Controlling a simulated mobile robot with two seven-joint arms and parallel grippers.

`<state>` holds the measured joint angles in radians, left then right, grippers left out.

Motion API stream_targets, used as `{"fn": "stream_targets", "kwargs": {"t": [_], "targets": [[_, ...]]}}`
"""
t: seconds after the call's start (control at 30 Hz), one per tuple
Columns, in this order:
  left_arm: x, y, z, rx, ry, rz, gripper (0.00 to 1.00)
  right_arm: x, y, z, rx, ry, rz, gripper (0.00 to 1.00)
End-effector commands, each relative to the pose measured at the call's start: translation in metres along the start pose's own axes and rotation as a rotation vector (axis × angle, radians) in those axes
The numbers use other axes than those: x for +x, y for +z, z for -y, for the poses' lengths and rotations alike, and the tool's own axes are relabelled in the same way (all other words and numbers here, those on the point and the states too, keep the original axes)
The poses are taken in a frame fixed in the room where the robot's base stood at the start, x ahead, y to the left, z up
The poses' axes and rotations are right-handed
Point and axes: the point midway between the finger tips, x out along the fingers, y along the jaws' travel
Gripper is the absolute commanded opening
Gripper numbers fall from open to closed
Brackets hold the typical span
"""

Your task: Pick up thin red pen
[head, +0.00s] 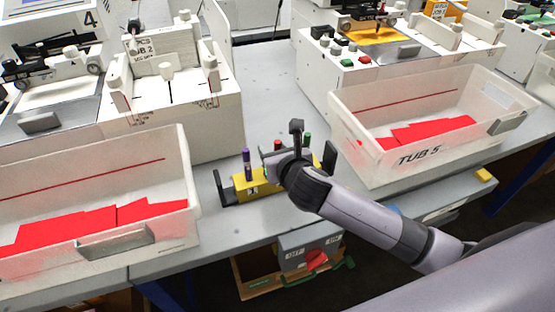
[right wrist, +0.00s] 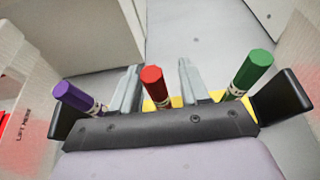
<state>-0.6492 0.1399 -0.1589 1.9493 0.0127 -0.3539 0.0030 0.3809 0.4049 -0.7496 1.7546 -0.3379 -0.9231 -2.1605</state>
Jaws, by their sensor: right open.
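The red pen (head: 277,145) stands upright in a yellow holder (head: 256,187), between a purple pen (head: 247,163) and a green pen (head: 307,139). My right gripper (head: 275,162) is at the holder and partly hides it and the red pen. In the right wrist view my right gripper (right wrist: 158,82) is open, one finger on each side of the red pen (right wrist: 153,84), with visible gaps. The purple pen (right wrist: 76,97) and green pen (right wrist: 252,72) are outside the fingers. The lower parts of the pens are hidden. My left gripper is not in view.
Black end pieces (head: 224,188) flank the holder. A white tub (head: 166,162) with red sheets stands left, and another tub (head: 365,130), marked TUB 5, stands right. White machines stand behind. The grey table (head: 262,85) is clear behind the holder.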

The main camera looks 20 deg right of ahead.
Motion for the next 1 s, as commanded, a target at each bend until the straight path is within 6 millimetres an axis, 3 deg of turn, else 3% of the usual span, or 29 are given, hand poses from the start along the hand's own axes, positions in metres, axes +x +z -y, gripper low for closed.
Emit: {"fn": "stream_targets", "kwargs": {"t": [0.2,0.33,0.77,1.0], "targets": [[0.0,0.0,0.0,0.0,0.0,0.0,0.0,0.0,0.0,0.0,0.001,0.0,0.0,0.42],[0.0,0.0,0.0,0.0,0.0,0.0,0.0,0.0,0.0,0.0,0.0,0.0,0.0,0.0],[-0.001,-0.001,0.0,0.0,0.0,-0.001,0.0,-0.002,0.005,0.0,0.001,0.0,0.001,0.0],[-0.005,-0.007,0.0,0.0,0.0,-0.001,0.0,-0.013,0.033,0.0,-0.001,0.001,0.005,0.0]]}}
